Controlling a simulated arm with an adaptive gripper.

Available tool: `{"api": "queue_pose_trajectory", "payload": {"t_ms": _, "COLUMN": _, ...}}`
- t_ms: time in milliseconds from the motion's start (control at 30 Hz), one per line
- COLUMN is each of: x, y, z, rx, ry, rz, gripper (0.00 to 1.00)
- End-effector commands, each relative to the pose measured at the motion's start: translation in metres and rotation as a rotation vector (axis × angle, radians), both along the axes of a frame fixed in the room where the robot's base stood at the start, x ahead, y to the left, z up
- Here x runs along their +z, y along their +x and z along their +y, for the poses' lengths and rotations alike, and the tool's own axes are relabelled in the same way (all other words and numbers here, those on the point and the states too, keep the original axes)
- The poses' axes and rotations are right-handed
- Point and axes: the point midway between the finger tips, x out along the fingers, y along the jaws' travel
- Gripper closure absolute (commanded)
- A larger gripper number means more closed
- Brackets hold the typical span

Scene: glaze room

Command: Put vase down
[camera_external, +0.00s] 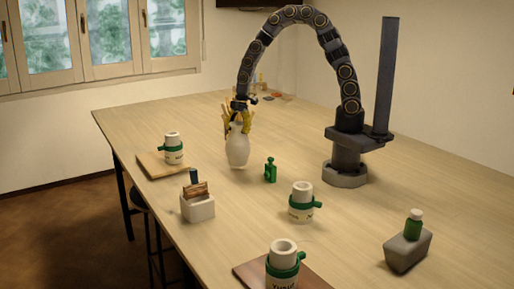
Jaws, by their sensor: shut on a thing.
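A pale, cream-white vase (237,152) hangs upright below my gripper (238,122), over the middle of the long wooden table. My gripper's yellow fingers are shut around the vase's upper neck. The bottom of the vase is at or very near the table top; I cannot tell whether it touches. The neck is partly hidden by the fingers.
A small green bottle (270,170) stands close right of the vase. White jars with green bands stand on a wooden board (150,169), on the bare table (301,203) and on a brown board (250,273). A white box (197,208) and a grey block (406,253) stand nearer the front.

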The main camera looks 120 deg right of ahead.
Motion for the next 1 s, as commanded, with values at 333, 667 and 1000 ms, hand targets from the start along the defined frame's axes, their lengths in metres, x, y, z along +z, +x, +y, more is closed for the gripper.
{"api": "queue_pose_trajectory", "payload": {"t_ms": 333, "x": -0.032, "y": 0.001, "z": -0.001, "rx": 0.0, "ry": 0.0, "rz": -0.001, "gripper": 0.76}}
{"api": "queue_pose_trajectory", "payload": {"t_ms": 667, "x": -0.035, "y": 0.001, "z": -0.001, "rx": 0.0, "ry": 0.0, "rz": 0.0, "gripper": 0.14}}
{"api": "queue_pose_trajectory", "payload": {"t_ms": 1000, "x": -0.034, "y": 0.001, "z": -0.001, "rx": 0.0, "ry": 0.001, "rz": 0.0, "gripper": 0.02}}
